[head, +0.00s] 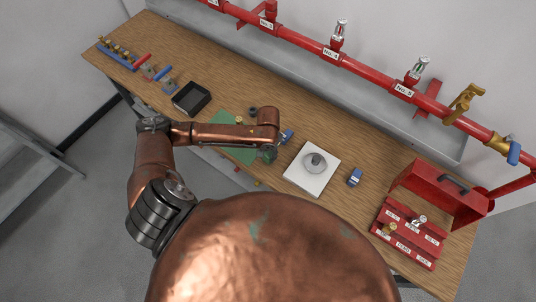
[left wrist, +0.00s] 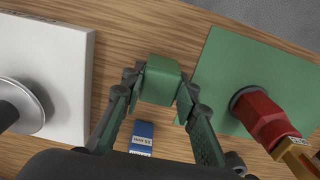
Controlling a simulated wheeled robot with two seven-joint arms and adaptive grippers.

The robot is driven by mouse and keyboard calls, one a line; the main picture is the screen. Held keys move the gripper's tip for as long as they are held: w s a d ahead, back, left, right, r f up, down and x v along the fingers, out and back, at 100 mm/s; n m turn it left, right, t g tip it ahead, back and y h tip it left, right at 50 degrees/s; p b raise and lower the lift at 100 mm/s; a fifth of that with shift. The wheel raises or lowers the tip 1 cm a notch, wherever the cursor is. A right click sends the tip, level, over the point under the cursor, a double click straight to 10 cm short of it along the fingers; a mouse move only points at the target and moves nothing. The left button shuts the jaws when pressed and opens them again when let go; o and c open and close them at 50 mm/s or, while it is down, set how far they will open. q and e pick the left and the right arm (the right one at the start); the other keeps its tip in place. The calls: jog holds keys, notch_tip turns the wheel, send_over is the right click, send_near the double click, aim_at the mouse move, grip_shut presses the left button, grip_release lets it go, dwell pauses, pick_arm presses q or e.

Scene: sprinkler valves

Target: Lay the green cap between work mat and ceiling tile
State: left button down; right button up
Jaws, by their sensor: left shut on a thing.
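The green cap (left wrist: 160,82) is a small block between the fingers of my left gripper (left wrist: 158,92), which is shut on it. In the left wrist view it is over bare wood between the green work mat (left wrist: 218,65) and the white ceiling tile (left wrist: 72,60). I cannot tell whether it touches the table. In the head view my left gripper (head: 270,156) is between the work mat (head: 223,117) and the ceiling tile (head: 310,188), and the cap is hard to make out there. My right gripper is not in view.
A blue box (left wrist: 141,134) lies close by the left gripper. A red fitting (left wrist: 262,114) is on the mat. A sprinkler escutcheon (head: 314,162) sits on the tile.

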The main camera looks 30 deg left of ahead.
aim_at(268, 153)
pick_arm(q)
jog(key=shift+f, duration=0.2)
jog(key=c, duration=1.5)
grip_release()
jog(key=shift+f, duration=0.15)
notch_tip(268, 153, up, 12)
jog(key=shift+r+p, duration=0.2)
jog(key=shift+p, duration=0.2)
